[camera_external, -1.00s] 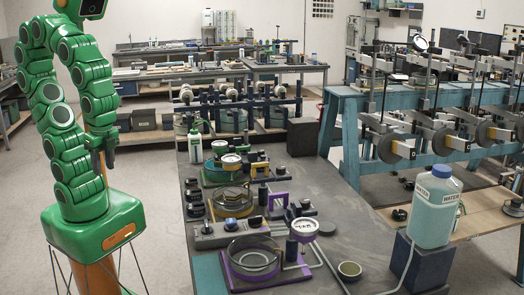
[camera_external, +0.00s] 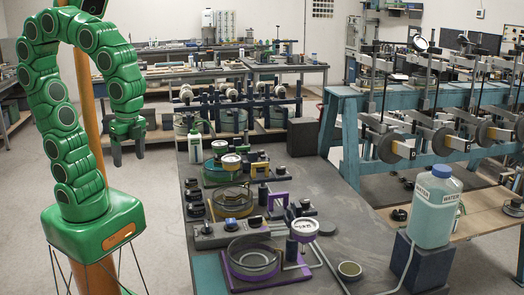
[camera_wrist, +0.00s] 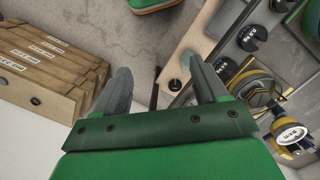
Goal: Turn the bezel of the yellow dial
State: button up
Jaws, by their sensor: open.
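The yellow dial (camera_external: 231,161) has a round white face and stands on the bench among the glass vessels, behind the purple-based set. In the wrist view the yellow dial (camera_wrist: 291,134) shows at the lower right, its pale face ringed in yellow. My gripper (camera_external: 127,156) hangs fingers down in the air, left of the bench and clear of the dial. In the wrist view my gripper (camera_wrist: 155,66) is open with nothing between its fingers. Fine detail of the bezel is too small to make out.
A purple-rimmed dial (camera_external: 304,229) stands nearer on the bench (camera_external: 345,215). A glass vessel (camera_external: 232,198) stands just in front of the yellow dial. A white bottle (camera_external: 195,146) is behind it. Several dark knobs line the bench's left edge. A blue water bottle (camera_external: 433,208) stands at right.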

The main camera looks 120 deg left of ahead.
jog(key=w+a+r+m, duration=0.2)
jog(key=w+a+r, duration=0.2)
jog(key=w+a, duration=0.65)
jog(key=m+t, duration=0.1)
jog(key=m, duration=0.2)
send_near(231, 158)
jog(key=shift+s, duration=0.15)
jog(key=shift+f, duration=3.95)
jog(key=shift+d, duration=0.1)
jog(key=c, duration=0.8)
